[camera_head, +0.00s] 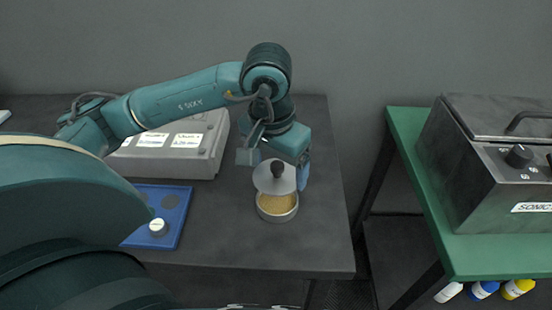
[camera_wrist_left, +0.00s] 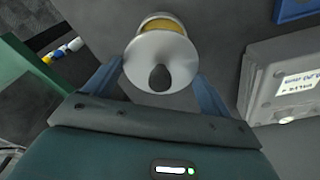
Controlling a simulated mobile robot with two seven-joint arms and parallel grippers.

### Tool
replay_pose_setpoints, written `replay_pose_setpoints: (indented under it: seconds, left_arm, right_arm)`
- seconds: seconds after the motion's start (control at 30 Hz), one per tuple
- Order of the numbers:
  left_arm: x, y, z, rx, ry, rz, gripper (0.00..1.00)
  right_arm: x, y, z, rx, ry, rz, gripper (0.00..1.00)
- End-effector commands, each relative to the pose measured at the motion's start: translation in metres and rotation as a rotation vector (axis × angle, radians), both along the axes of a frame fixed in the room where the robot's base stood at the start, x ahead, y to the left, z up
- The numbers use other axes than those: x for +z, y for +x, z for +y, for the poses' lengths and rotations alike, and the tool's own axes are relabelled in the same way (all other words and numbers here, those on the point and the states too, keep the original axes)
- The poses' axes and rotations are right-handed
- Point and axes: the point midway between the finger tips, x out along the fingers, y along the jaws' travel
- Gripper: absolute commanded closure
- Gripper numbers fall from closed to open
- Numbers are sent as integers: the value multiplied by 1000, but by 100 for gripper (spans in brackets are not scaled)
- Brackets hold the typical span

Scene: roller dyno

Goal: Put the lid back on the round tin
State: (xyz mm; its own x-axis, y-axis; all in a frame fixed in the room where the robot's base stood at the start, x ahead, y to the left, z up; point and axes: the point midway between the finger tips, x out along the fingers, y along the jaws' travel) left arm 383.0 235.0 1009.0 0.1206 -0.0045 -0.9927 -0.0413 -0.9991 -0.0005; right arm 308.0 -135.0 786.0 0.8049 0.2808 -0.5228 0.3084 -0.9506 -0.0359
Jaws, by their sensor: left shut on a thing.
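The round tin (camera_head: 278,212) stands open near the front right of the dark table, with grainy yellow-brown contents showing. The lid (camera_head: 264,184), a grey disc with a dark knob (camera_head: 278,168), is over the back part of the tin; its front opening shows below the lid. My right gripper is out of view.
A blue tray (camera_head: 178,205) with round recesses and a small white-topped piece (camera_head: 158,228) lies left of the tin. A green bench (camera_head: 460,255) with a metal machine (camera_head: 490,170) stands right, across a gap.

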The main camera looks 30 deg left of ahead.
Motion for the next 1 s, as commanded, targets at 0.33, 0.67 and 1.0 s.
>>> replay_pose_setpoints:
  seconds: [0.33, 0.67, 1.0]
  left_arm:
    - [-32, 0, 0, 2, 1, 2, 39]
    - [-59, 0, 0, 2, 1, -1, 39]
    - [-58, 0, 0, 2, 1, 0, 39]
  right_arm:
    - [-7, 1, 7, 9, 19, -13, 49]
    - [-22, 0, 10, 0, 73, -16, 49]
    - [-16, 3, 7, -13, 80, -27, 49]
